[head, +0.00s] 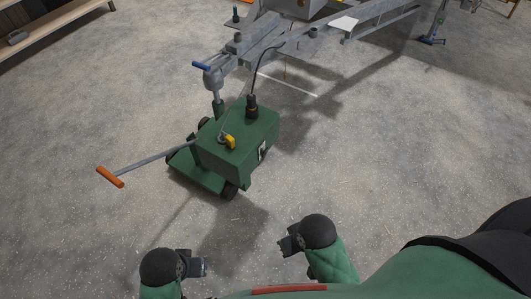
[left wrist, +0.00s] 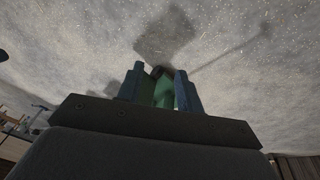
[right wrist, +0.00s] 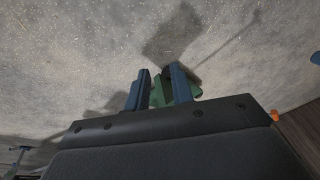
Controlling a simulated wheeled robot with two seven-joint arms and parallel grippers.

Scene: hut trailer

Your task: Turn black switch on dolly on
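The green dolly (head: 237,146) stands on the floor near the middle of the head view. A small pale plate with a dark part (head: 264,150) is on its right side; it is too small to tell whether this is the black switch or how it is set. My left gripper (head: 205,266) is low in the head view, well short of the dolly; in the left wrist view its fingers (left wrist: 160,82) are apart and empty. My right gripper (head: 283,243) is also short of the dolly; its fingers (right wrist: 159,85) are apart and empty in the right wrist view.
A handle with an orange grip (head: 110,177) sticks out left from the dolly. A yellow part (head: 230,142) and a black plug with cable (head: 252,105) are on its top. A grey trailer frame (head: 265,42) stands behind. The floor between me and the dolly is clear.

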